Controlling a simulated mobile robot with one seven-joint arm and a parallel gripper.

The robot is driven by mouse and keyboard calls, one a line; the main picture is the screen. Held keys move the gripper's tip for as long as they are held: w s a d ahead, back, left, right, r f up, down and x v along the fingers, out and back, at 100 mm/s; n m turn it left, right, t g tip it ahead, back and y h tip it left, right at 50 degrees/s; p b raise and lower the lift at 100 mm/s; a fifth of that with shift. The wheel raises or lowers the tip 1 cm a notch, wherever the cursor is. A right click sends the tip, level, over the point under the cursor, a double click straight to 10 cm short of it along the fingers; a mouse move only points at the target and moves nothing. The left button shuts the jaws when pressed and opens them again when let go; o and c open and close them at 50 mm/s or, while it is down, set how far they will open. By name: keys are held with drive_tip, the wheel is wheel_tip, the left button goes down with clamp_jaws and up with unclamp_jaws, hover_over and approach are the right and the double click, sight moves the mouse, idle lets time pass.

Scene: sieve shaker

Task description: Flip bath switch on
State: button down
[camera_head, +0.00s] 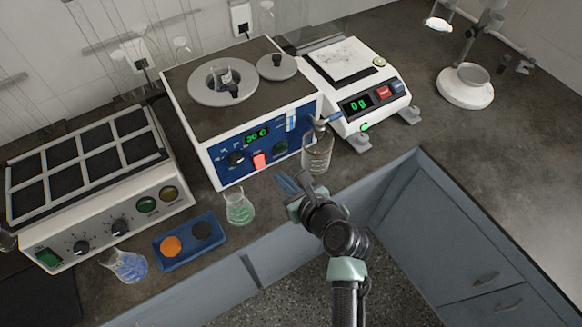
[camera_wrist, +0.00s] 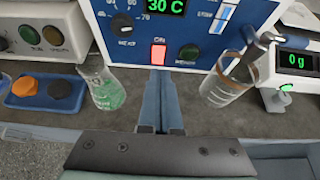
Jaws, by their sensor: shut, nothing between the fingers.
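The water bath (camera_head: 226,113) is a white box with a blue front panel and a lit green "30 C" display (camera_wrist: 166,6). Its red, bright rocker switch (camera_head: 260,161) sits low on the panel and also shows in the wrist view (camera_wrist: 158,53). Which way the rocker is tilted is hard to tell. My gripper (camera_head: 284,182) is shut and empty, in front of the panel and to the lower right of the switch in the head view. In the wrist view its closed blue fingers (camera_wrist: 158,76) point at the switch, with tips just below it; contact cannot be told.
The counter's front edge is close.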

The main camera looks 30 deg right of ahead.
drive_tip(key=shift+r+v, duration=0.2)
drive_tip(key=shift+v, duration=0.75)
drive_tip(key=shift+r+v, duration=0.15)
drive_tip(key=shift+v, duration=0.85)
drive_tip(key=shift+w, duration=0.1)
drive_tip(key=w+a+r+n+t, duration=0.25)
drive_tip(key=r+n, duration=0.35)
drive_tip(key=r, duration=0.4)
drive_tip(key=w+a+r+n+t+h, duration=0.15)
drive_tip(key=w+r+n, duration=0.35)
drive_tip(key=r, duration=0.5)
drive_tip(key=w+a+r+n+t+y, duration=0.1)
drive_tip(key=w+a+r+n+t, duration=0.1)
drive_tip(key=r+n, duration=0.65)
drive_tip(key=s+a+r+n+t, duration=0.3)
drive_tip(key=s+r+n, duration=0.1)
drive_tip(key=r, duration=0.6)
drive_tip(key=s+a+r+n+t, duration=0.3)
drive_tip(key=s+a+r+n, duration=0.1)
drive_tip(key=r, duration=0.7)
drive_tip(key=s+a+r+n+t, duration=0.3)
drive_tip(key=s+a+r+n, duration=0.1)
drive_tip(key=r+n, duration=0.4)
wheel_tip(320, 180, up, 3)
drive_tip(key=shift+s+a+f, duration=0.15)
drive_tip(key=shift+s+f, duration=0.1)
drive_tip(key=shift+s, duration=0.4)
